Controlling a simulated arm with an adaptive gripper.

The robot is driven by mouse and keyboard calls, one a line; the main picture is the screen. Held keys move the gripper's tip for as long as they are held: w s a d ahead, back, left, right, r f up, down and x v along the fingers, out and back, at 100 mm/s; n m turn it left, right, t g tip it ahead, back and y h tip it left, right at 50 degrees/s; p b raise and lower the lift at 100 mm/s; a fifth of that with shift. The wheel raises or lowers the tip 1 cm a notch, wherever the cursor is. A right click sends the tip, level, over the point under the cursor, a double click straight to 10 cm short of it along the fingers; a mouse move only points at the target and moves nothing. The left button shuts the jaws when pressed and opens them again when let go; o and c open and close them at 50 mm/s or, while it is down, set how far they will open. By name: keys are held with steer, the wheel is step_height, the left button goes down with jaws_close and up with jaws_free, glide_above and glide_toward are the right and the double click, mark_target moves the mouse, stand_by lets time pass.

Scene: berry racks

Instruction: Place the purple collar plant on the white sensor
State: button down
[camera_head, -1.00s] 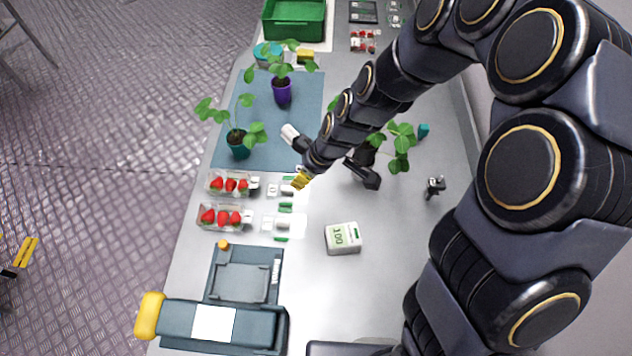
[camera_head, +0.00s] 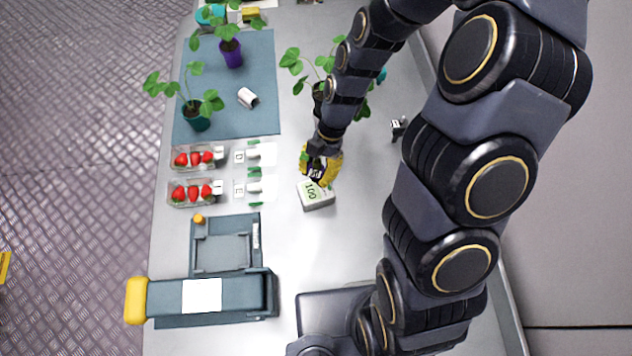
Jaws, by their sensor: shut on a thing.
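The plant with the purple pot or collar (camera_head: 232,53) stands upright at the back of the blue-grey mat, well away from my gripper. A small white cylinder (camera_head: 248,97) lies tilted on the mat. A white box marked 100 (camera_head: 316,197) is on the bench; I cannot tell which white item is the sensor. My gripper (camera_head: 321,168), with yellow fingers, is at the far edge of the white box and shut on it, as far as I can see. The fingers hide part of the box's far side, and the exact contact is unclear.
A teal-potted plant (camera_head: 196,118) stands on the mat (camera_head: 225,125). A dark-potted plant (camera_head: 318,100) is behind my arm. A small black device (camera_head: 398,128) stands at right. The bench centre front is clear.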

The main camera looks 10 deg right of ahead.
mark_target(313, 192)
steer(key=shift+f, duration=2.75)
steer(key=shift+f, duration=0.15)
steer(key=c, duration=0.8)
jaws_free()
